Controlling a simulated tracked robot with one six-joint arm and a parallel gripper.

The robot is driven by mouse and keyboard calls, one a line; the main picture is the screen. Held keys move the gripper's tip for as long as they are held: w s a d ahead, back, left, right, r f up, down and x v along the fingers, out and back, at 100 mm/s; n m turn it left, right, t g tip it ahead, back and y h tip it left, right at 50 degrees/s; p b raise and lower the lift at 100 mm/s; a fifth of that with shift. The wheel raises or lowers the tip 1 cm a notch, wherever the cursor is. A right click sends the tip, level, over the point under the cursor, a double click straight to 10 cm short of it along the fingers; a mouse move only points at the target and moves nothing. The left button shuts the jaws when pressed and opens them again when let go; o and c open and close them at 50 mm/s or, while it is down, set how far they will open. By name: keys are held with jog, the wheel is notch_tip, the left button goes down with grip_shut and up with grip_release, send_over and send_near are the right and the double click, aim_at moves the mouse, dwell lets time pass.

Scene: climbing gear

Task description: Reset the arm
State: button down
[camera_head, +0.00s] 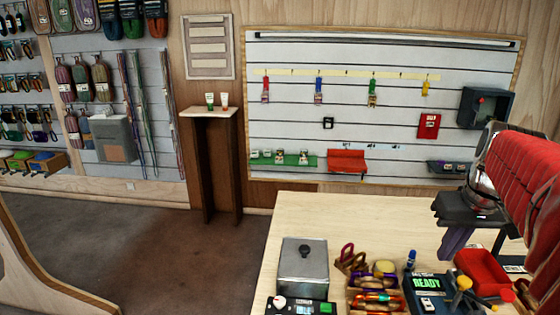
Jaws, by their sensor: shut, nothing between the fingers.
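My arm comes in from the right edge in a red ribbed sleeve with a silver cuff. At its end, my gripper (453,246) points down over the right part of the pale wooden counter (330,215). It is shut and empty, and it is apart from the things on the counter. The arm hides part of the counter and wall at the right.
On the counter stand a grey metal box (304,266), a wooden organizer (360,284) with coloured gear, a device reading READY (430,290) and a red tray (483,271). A slatted wall (380,110) holds small gear behind. The counter's back left is clear.

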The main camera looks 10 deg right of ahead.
jog(key=s+a+f+n+t, duration=0.1)
jog(key=s+a+f, duration=0.1)
jog(key=a, duration=0.7)
jog(key=s+a+f+n+t, duration=0.1)
jog(key=s+a+f, duration=0.2)
jog(key=a, duration=0.5)
jog(key=s+a+f+n, duration=0.1)
jog(key=s+a+f, duration=0.1)
jog(key=a, duration=0.7)
jog(key=shift+s+a+f+t+y, duration=0.15)
jog(key=shift+s+a+t+y, duration=0.25)
jog(key=shift+s, duration=0.1)
jog(key=c, duration=2.5)
grip_release()
jog(key=shift+c, duration=0.2)
